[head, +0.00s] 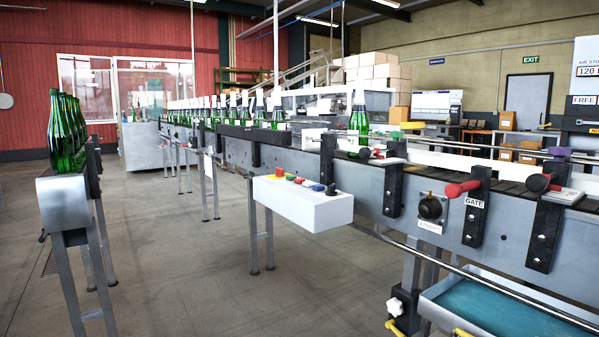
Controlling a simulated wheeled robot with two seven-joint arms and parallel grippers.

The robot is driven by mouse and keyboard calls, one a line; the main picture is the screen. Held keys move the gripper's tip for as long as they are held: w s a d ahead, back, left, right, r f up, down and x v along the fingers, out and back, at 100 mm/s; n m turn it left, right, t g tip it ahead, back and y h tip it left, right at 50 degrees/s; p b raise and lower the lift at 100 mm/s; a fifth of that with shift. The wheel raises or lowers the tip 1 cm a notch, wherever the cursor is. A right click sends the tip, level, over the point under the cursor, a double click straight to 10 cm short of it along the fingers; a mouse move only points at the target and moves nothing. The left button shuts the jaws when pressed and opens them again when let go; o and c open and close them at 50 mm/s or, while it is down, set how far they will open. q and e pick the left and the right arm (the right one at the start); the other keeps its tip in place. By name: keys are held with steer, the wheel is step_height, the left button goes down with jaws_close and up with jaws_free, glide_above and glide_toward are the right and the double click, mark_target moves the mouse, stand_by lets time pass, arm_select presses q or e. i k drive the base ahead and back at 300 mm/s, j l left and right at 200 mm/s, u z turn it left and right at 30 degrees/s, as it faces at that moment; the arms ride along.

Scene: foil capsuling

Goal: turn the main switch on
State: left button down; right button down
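A black round rotary knob (431,207) sits on a plate on the side of the conveyor, at centre right in the head view. A small white label (429,226) is under it, too small to read surely; I cannot tell the knob's setting. A white control box (303,204) with red, yellow, green and blue controls on top juts out from the conveyor to the left of the knob. Neither of my grippers shows.
A red-handled lever (463,188) marked GATE is just right of the knob. Green bottles (359,122) stand on the conveyor (372,180), others on a line at left (64,135). A blue-lined tray (500,308) is at lower right. The floor (190,270) between the lines is clear.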

mark_target(280, 171)
steer(key=i+j+z, duration=0.1)
steer(key=z, duration=0.25)
steer(key=j+z, duration=0.4)
steer(key=i+j+z, duration=0.15)
steer(key=z, duration=0.2)
steer(key=j+z, duration=0.25)
steer(key=j, duration=0.9)
steer(key=j+z, duration=0.3)
steer(key=j, duration=0.85)
